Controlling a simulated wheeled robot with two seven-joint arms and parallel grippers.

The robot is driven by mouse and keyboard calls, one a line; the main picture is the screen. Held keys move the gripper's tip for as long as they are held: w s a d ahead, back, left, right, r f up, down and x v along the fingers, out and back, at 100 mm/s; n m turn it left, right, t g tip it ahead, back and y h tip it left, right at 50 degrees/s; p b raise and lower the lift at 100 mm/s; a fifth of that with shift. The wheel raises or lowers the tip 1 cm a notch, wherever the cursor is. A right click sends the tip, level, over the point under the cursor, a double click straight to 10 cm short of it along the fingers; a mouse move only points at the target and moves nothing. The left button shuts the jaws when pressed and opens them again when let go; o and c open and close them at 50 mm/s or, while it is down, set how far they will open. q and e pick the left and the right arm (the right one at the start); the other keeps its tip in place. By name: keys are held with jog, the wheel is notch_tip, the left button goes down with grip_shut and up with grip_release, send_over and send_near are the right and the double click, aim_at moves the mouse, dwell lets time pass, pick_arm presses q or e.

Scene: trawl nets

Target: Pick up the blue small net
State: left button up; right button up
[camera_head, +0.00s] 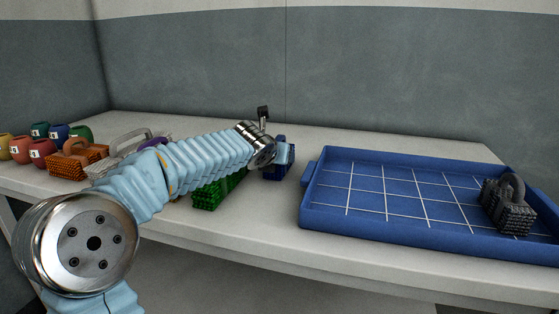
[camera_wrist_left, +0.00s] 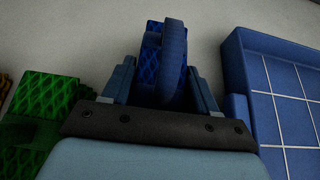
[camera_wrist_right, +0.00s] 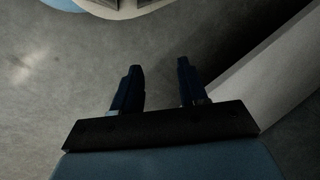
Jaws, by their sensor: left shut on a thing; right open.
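The small blue net (camera_head: 270,172) is on the table between the green net and the blue tray, partly hidden by my left gripper (camera_head: 284,152). In the left wrist view, the blue net (camera_wrist_left: 151,60) and its upright handle (camera_wrist_left: 174,65) stand between the fingers of my left gripper (camera_wrist_left: 163,88), which is shut on it. I cannot tell whether the net touches the table. My right gripper (camera_wrist_right: 160,85) is open and empty in the right wrist view, above a grey floor; it is out of the head view.
A green net (camera_head: 208,192) lies left of the blue one, partly behind my left arm. A blue tray (camera_head: 330,226) with a white grid holds a black net (camera_head: 508,208) at its right end. An orange net (camera_head: 80,160) and several numbered pots (camera_head: 41,150) stand at left.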

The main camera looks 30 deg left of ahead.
pick_arm(q)
jog(key=shift+c, duration=0.8)
jog(key=shift+r, duration=0.1)
